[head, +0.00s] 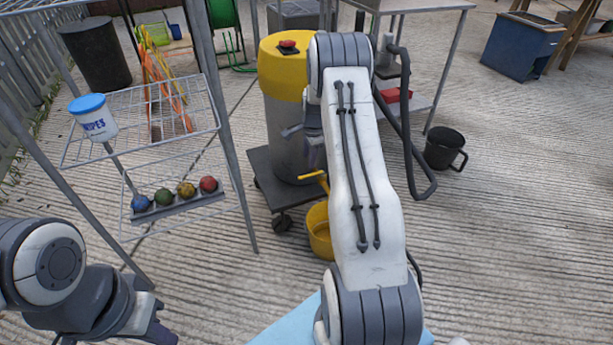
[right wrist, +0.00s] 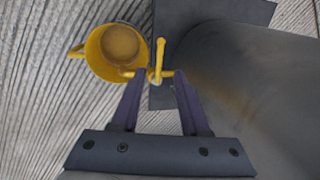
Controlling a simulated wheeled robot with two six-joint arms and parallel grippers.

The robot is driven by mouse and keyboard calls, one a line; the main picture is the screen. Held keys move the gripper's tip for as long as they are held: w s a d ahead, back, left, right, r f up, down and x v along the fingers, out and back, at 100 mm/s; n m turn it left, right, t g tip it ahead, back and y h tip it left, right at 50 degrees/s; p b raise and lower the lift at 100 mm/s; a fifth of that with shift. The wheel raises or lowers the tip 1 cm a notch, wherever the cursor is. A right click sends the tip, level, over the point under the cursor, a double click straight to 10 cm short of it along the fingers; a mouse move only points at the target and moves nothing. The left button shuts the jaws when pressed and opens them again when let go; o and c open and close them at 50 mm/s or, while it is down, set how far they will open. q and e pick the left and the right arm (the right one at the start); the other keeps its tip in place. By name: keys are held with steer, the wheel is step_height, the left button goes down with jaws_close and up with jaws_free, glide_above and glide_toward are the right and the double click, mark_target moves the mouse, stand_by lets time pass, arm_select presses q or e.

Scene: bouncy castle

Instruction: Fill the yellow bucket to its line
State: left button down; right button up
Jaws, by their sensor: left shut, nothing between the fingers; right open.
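The yellow bucket (head: 318,240) stands on the ground beside the drum's dolly, partly hidden behind my right arm. The right wrist view looks into the bucket (right wrist: 95,60); a tan round area shows inside, but I cannot tell the level or see a line. A yellow tap (head: 314,177) sticks out from the grey drum (head: 283,120); its lever (right wrist: 160,55) also shows in the right wrist view. My right gripper (right wrist: 157,84) is open, its fingertips on either side of the tap; contact is unclear. My left gripper (head: 155,330) is shut and empty at lower left.
The drum has a yellow top (head: 280,62) and stands on a dark dolly (head: 262,175). A wire rack (head: 150,150) at left holds a wipes tub (head: 93,120) and several coloured balls. A black mug-shaped container (head: 444,150) stands right. The right foreground ground is clear.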

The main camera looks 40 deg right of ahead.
mark_target(306, 177)
steer(key=f+b, duration=0.1)
steer(key=f, duration=0.1)
steer(key=w+f+b, duration=0.1)
steer(key=f, duration=0.2)
steer(key=f+b, duration=0.1)
steer(key=f, duration=0.2)
steer(key=shift+w+d+f, duration=0.1)
steer(key=shift+w+f, duration=0.05)
steer(key=shift+w, duration=0.15)
jaws_close()
stand_by(1.0)
